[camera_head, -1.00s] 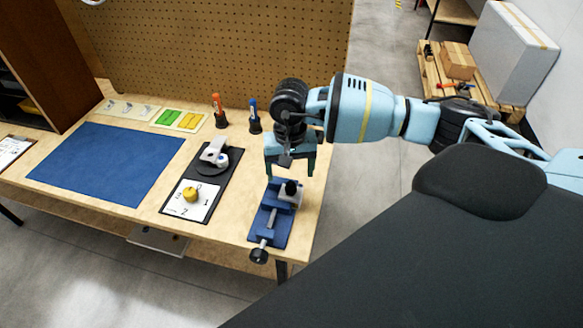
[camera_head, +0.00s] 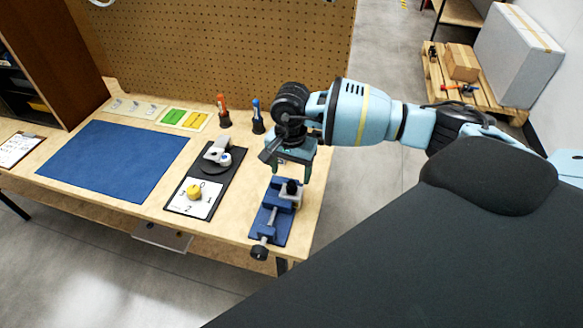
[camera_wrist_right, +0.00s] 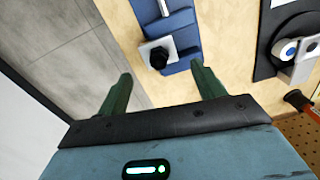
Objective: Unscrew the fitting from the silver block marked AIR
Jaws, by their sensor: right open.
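A silver block (camera_wrist_right: 145,50) sits in the blue vise (camera_head: 270,222) at the right end of the table. A black fitting (camera_head: 291,187) stands upright on the block; it also shows in the right wrist view (camera_wrist_right: 158,58). No AIR marking can be read in either view. My right gripper (camera_head: 289,176) is above and slightly behind the fitting, pointing down. In the right wrist view its two green fingers (camera_wrist_right: 162,80) are spread apart with nothing between them, and the fitting lies just beyond the fingertips. My left gripper is not in view.
A black tray (camera_head: 222,187) with a grey-white device (camera_head: 217,152) and a yellow knob (camera_head: 194,192) on a numbered card lies left of the vise. Red (camera_head: 223,110) and blue (camera_head: 257,116) tools stand behind. A blue mat (camera_head: 112,160) is clear. The table's right edge is close.

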